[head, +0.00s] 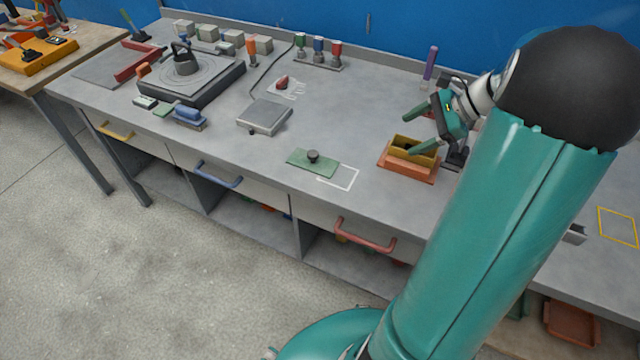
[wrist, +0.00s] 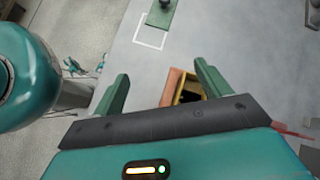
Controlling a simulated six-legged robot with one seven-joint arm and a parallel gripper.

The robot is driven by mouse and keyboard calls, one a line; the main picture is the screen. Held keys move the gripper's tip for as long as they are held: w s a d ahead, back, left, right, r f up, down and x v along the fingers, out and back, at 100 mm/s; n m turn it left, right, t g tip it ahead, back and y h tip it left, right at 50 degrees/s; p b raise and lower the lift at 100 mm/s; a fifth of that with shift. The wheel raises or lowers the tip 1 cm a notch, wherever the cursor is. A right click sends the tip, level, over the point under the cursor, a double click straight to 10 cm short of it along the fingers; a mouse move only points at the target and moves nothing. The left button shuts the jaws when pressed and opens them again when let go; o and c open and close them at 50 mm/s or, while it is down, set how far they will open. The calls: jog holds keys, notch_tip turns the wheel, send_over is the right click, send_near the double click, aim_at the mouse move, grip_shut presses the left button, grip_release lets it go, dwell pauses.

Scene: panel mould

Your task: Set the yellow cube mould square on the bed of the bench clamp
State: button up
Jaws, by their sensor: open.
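The yellow cube mould (head: 428,161), an open box with a dark inside, sits on or in an orange base (head: 405,174) on the bench. A dark upright part (head: 457,155) stands at the base's right, looking like part of the bench clamp. The mould's sides look roughly in line with the base; its exact seating cannot be told. My gripper (head: 411,131) is open and empty, its green fingers apart just above and behind the mould. In the wrist view the mould (wrist: 182,97) shows between the fingers, nearer the right one, partly hidden by the gripper body.
A grey scale-like box (head: 265,116) and a turntable (head: 190,77) stand further left. A purple-handled tool (head: 430,62) stands behind my gripper. A yellow outline (head: 617,228) at right is empty.

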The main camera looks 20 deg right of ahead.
jog(key=s+a+r+n+g+h, duration=0.1)
jog(key=a+r+n+g+h, duration=0.15)
jog(key=a+n, duration=0.45)
jog(key=s+a+r+n+g+h, duration=0.1)
jog(key=a+r+n, duration=0.2)
jog(key=a, duration=0.8)
jog(key=s+a+r+n+t+h, duration=0.2)
jog(key=s+a+n+t+h, duration=0.1)
jog(key=s+a+n, duration=0.6)
jog(key=a+n, duration=0.3)
jog(key=shift+s+r, duration=0.15)
jog(key=shift+s, duration=0.05)
jog(key=shift+a+t+h, duration=0.1)
jog(key=shift+t+h, duration=0.15)
jog(key=c, duration=0.9)
jog(key=shift+d, duration=0.2)
